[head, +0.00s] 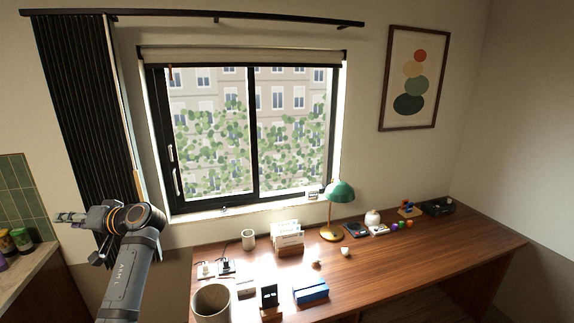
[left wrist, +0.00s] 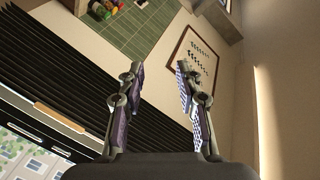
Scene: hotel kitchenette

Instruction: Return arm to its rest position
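My left arm rises from the bottom left in the head view. My right gripper is not in view.
The wooden desk (head: 390,262) holds a green lamp (head: 341,192), a beige pot (head: 211,303), a blue box (head: 311,292) and several small items. A counter with jars (head: 21,240) stands at far left. The window (head: 250,130) is behind the desk.

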